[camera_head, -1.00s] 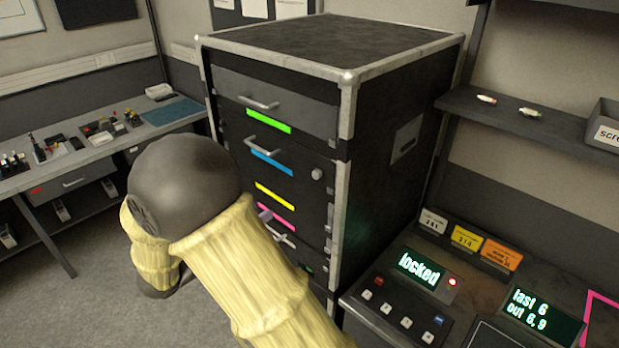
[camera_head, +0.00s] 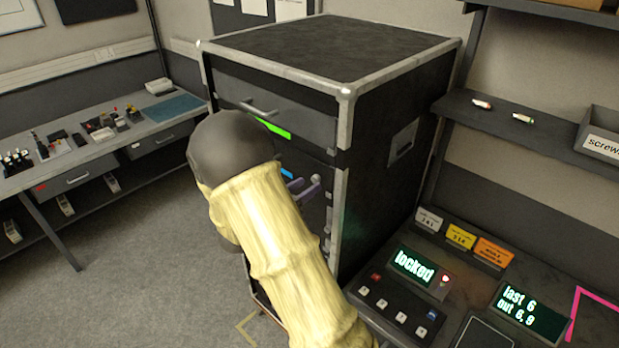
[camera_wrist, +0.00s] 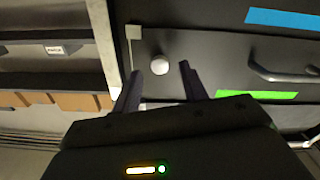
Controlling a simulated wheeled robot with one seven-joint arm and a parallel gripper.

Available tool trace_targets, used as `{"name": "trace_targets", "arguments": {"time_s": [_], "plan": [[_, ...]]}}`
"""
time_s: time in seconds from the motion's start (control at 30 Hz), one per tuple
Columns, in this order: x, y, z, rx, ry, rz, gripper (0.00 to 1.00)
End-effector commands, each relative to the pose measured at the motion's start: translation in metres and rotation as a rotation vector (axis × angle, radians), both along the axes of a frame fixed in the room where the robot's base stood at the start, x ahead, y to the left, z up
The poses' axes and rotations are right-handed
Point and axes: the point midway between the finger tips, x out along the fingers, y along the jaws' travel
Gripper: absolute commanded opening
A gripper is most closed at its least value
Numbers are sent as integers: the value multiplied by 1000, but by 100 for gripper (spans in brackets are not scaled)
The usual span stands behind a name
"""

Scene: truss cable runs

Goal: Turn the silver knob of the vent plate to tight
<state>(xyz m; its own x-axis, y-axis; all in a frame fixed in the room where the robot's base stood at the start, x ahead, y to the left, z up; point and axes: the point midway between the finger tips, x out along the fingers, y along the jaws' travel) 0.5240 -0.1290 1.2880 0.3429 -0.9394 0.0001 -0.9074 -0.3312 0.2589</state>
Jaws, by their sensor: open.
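The round silver knob (camera_wrist: 160,64) is on a dark front panel (camera_wrist: 205,50) of the tall cabinet. In the wrist view it lies between my two fingertips, beyond them; contact cannot be told. My gripper (camera_wrist: 161,68) is open with nothing held. No label or mark showing the knob's turn position is readable.
The cabinet (camera_head: 385,110) has a top drawer with a handle (camera_head: 260,108) and a green strip (camera_head: 272,129). A console with a "locked" display (camera_head: 413,266) stands at the right, below a shelf (camera_head: 530,130). A workbench (camera_head: 110,150) is at the left, with clear floor between.

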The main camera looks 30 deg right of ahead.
Motion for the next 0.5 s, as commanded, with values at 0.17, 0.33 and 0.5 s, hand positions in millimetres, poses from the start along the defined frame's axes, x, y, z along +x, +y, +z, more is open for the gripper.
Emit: {"name": "trace_targets", "arguments": {"time_s": [0.17,0.33,0.5], "plan": [[6,-19,1,0,1,-3,43],[7,-22,0,0,0,-1,43],[7,-21,0,0,0,-1,39]]}}
